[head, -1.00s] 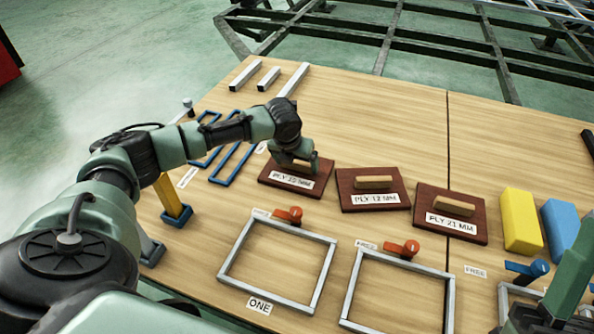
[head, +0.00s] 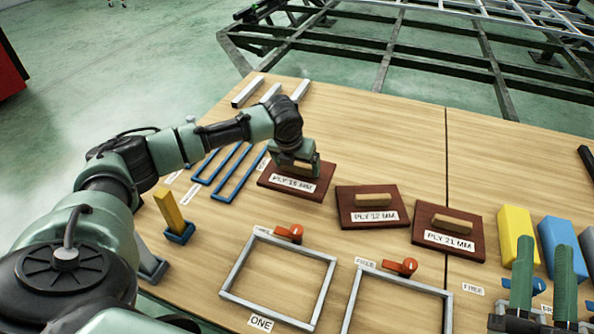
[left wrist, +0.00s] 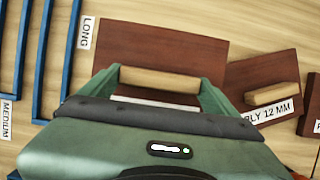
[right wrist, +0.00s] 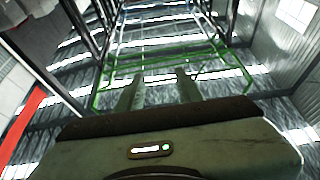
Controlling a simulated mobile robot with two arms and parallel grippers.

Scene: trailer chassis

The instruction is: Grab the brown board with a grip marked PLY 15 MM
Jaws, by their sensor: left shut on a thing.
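The brown board marked PLY 15 MM (head: 318,190) lies flat on the table, leftmost of the brown boards. Its light wooden grip shows in the left wrist view (left wrist: 160,80). My left gripper (head: 296,167) is over this board, with one finger at each end of the grip, shut on it. The gripper body hides most of the label in the left wrist view. My right gripper (head: 543,280) is at the lower right, its two fingers apart with nothing between them; it also shows in the right wrist view (right wrist: 160,88).
The PLY 12 MM board (head: 385,198) lies close to the right, then the PLY 21 MM board (head: 430,212). Blue frames (head: 233,175) lie to the left. Grey frames (head: 225,278) with red-orange handles are in front. Yellow (head: 515,235) and blue blocks stand at right.

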